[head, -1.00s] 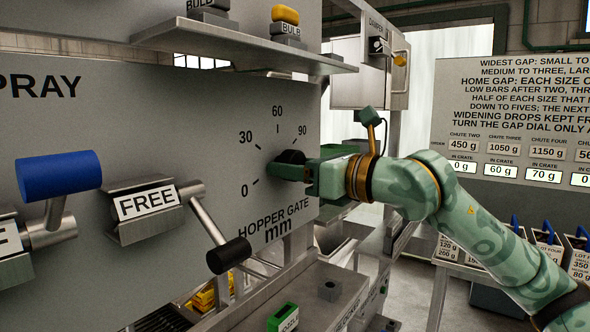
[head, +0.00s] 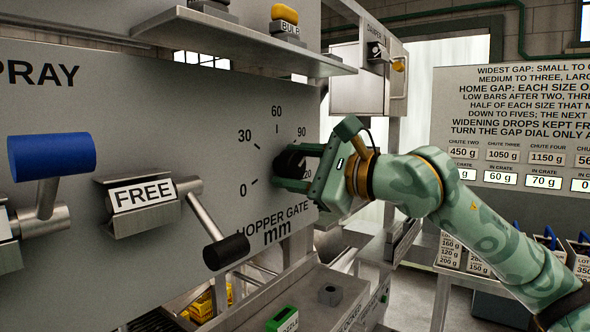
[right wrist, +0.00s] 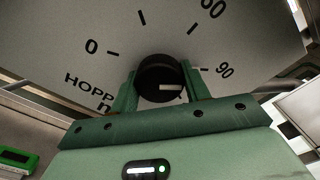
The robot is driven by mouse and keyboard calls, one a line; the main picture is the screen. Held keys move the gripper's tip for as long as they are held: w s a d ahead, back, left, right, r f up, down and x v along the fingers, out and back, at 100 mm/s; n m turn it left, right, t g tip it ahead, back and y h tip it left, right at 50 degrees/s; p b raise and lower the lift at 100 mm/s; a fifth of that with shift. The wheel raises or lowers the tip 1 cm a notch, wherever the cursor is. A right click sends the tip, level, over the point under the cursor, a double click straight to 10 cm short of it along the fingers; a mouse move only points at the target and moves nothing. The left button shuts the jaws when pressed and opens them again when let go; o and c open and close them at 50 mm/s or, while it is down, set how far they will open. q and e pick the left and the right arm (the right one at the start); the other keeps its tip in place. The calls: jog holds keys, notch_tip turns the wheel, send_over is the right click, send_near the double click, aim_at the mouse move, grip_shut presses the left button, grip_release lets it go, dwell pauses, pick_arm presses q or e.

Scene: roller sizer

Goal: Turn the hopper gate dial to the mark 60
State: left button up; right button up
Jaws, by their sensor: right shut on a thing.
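The hopper gate dial (head: 288,163) is a black round knob on the grey upright panel, with marks 0, 30, 60 and 90 around it and a partly covered 120. My right gripper (head: 283,167) is shut on the dial, one finger above and one below in the head view. In the right wrist view the fingers (right wrist: 160,76) sit on either side of the black dial (right wrist: 158,70). Its white pointer line points right, near or just past the 90 side; the exact value I cannot tell. The 60 mark (head: 277,112) is above the dial. My left gripper is not in view.
A lever with a black grip (head: 227,252) and a FREE plate (head: 143,197) sticks out left of the dial. A blue-handled lever (head: 52,166) is farther left. A shelf (head: 250,42) juts out above. A green-cased display (head: 283,319) sits below.

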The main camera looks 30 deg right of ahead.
jog(key=n, duration=0.5)
jog(key=shift+n, duration=0.3)
jog(key=shift+n+p, duration=0.35)
jog(key=shift+n, duration=1.95)
jog(key=o, duration=1)
